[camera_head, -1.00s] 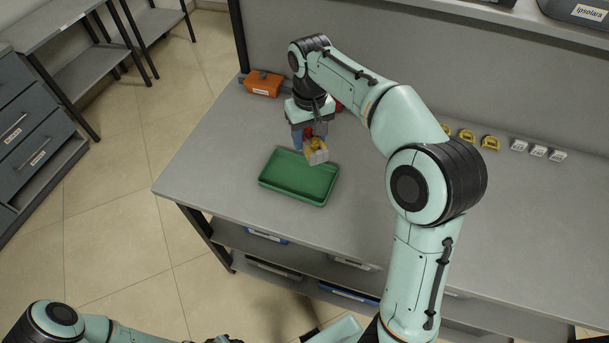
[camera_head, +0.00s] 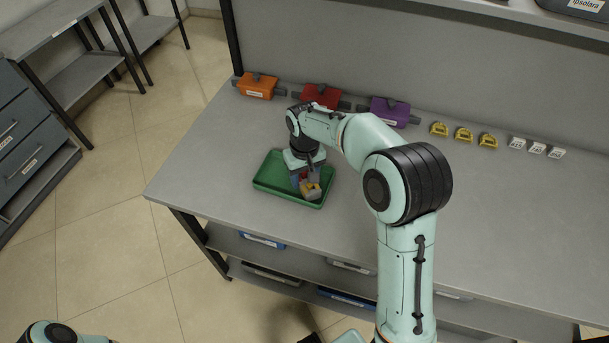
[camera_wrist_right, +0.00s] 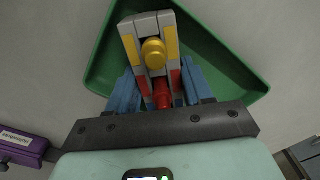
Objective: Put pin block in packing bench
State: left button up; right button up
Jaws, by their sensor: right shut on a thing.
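The pin block (camera_head: 311,190) is a small grey block with yellow and red parts. In the right wrist view the pin block (camera_wrist_right: 153,50) shows a round yellow pin, a red pin and yellow strips on its sides. My right gripper (camera_head: 306,180) points down and is shut on it, with blue fingers on either side. The block is over the green tray (camera_head: 268,188), inside its outline; I cannot tell whether it touches the floor of the tray. The tray stands on the grey packing bench (camera_head: 215,165). My left gripper is out of view.
Orange (camera_head: 258,86), red (camera_head: 320,96) and purple (camera_head: 389,111) boxes stand along the back of the bench. Several small yellow pieces (camera_head: 463,134) and white blocks (camera_head: 536,148) line the back right. The bench front left is clear.

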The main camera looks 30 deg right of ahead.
jog(key=shift+f, duration=0.1)
jog(key=o, duration=1)
jog(key=shift+r, duration=0.3)
notch_tip(320, 180, up, 12)
jog(key=shift+f+p, duration=0.1)
jog(key=shift+p, duration=0.75)
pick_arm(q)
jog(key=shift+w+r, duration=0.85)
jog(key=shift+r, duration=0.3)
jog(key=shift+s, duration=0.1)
pick_arm(e)
jog(key=shift+f, duration=0.1)
